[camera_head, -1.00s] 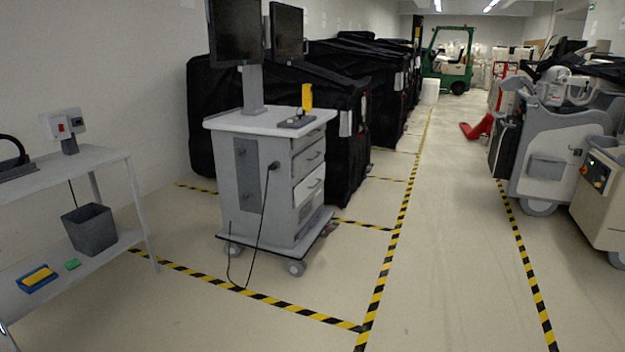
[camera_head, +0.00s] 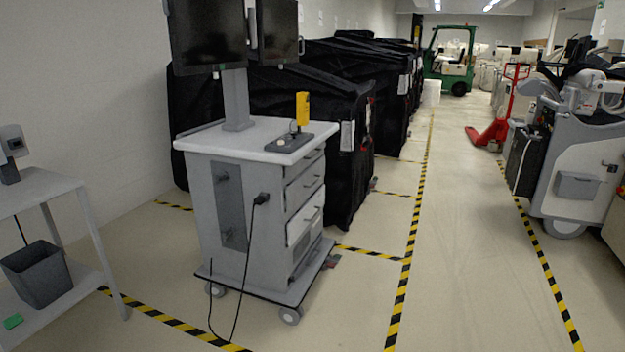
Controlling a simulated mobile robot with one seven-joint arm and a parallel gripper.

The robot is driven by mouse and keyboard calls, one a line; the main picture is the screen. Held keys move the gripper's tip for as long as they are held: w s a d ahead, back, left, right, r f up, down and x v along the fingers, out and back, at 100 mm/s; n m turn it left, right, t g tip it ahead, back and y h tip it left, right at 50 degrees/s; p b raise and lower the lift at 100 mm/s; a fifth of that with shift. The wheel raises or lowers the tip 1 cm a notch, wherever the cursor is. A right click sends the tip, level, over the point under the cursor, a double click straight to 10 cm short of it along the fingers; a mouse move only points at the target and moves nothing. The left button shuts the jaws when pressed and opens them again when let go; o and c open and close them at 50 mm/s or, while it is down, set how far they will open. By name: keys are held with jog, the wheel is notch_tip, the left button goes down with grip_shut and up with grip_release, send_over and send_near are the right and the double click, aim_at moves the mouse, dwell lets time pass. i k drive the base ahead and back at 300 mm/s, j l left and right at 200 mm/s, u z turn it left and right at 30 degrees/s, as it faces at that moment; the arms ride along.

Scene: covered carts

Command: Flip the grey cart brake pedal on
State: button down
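The grey cart (camera_head: 228,195) stands left of centre on small caster wheels, with two dark monitors (camera_head: 208,38) on a post above its white top. Its drawers (camera_head: 305,200) face right. A black cable hangs from its side to the floor. A small pedal-like piece, grey and red (camera_head: 333,261), shows low at the cart's right rear corner. It is too small to tell whether it is up or down. My gripper is not in view.
A grey side table (camera_head: 45,190) with a dark bin (camera_head: 36,272) stands at left. Black covered carts (camera_head: 345,150) line the area behind. A red pallet jack (camera_head: 492,132) and a white-grey machine (camera_head: 570,170) are at right. The taped aisle (camera_head: 470,260) is clear.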

aim_at(332, 263)
jog(key=i, duration=1.25)
jog(key=i+j+z, duration=0.1)
jog(key=i+z, duration=0.15)
jog(key=i, duration=0.25)
jog(key=i+j+z, duration=0.25)
jog(key=i, duration=0.3)
jog(key=i+j+z, duration=0.3)
jog(key=i, duration=0.15)
jog(key=i+j, duration=0.2)
jog(key=i, duration=0.3)
